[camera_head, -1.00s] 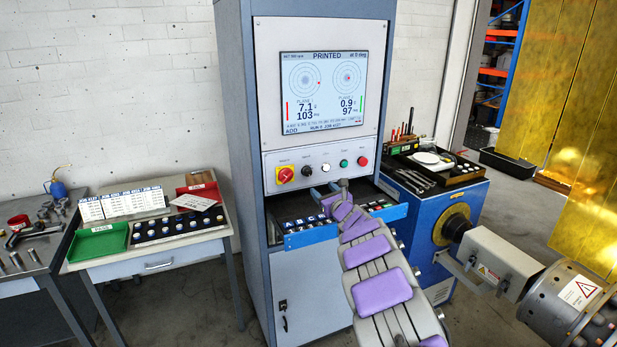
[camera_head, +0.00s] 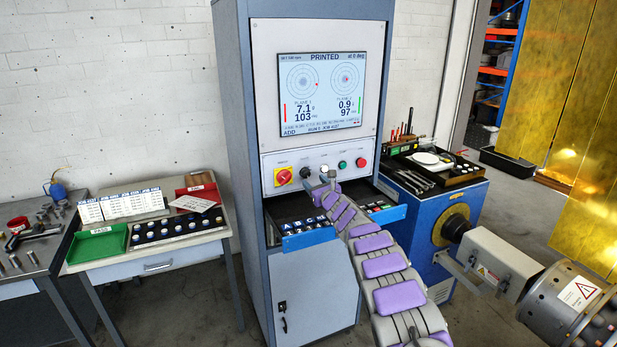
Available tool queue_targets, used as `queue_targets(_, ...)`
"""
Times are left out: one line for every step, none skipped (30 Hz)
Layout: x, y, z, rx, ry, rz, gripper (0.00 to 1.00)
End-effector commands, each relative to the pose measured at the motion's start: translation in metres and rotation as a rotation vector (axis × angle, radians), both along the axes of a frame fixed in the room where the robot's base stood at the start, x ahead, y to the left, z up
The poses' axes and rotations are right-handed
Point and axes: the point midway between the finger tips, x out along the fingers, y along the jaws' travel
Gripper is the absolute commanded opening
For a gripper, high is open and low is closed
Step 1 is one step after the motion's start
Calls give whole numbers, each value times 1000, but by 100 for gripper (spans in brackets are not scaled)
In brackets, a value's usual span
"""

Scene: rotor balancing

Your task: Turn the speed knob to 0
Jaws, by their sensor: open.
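The control panel has a row of controls under the screen. The small black knob (camera_head: 305,172), which looks like the speed knob, is just right of the red and yellow switch (camera_head: 283,177). Its label and pointer are too small to read. My gripper (camera_head: 315,183) is open, just below and right of the black knob. I cannot tell whether its fingers touch the knob. The arm reaches up from the lower right and covers part of the drawer.
A green button (camera_head: 342,165) and a red button (camera_head: 361,162) are to the right on the panel. An open drawer (camera_head: 306,239) with lettered keys juts out below. The screen (camera_head: 321,93) reads PRINTED. A side table with a green tray (camera_head: 97,245) stands at left.

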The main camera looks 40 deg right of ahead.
Motion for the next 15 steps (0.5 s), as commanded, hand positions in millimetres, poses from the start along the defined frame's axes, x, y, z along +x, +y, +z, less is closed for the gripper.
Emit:
queue_targets(8,4,4,1,-4,8,60)
queue_targets(10,2,6,0,-6,6,60)
queue_targets(13,3,7,-1,-7,7,60)
queue_targets(16,2,7,-1,-7,7,60)
queue_targets(19,2,6,-1,-6,7,60)
queue_targets(21,1,5,-1,-4,5,60)
queue_targets(24,1,4,-1,-2,5,60)
queue_targets(26,1,3,-1,-1,4,60)
queue_targets(29,-1,2,-3,0,2,60)
queue_targets(31,-1,5,-4,-4,5,60)
queue_targets(33,-1,7,-4,-7,6,60)
queue_targets(36,-1,9,-3,-9,8,60)
queue_targets(38,-2,10,-3,-11,7,60)
queue_targets(40,-2,10,-2,-11,9,60)
queue_targets(42,-3,9,-1,-11,9,60)
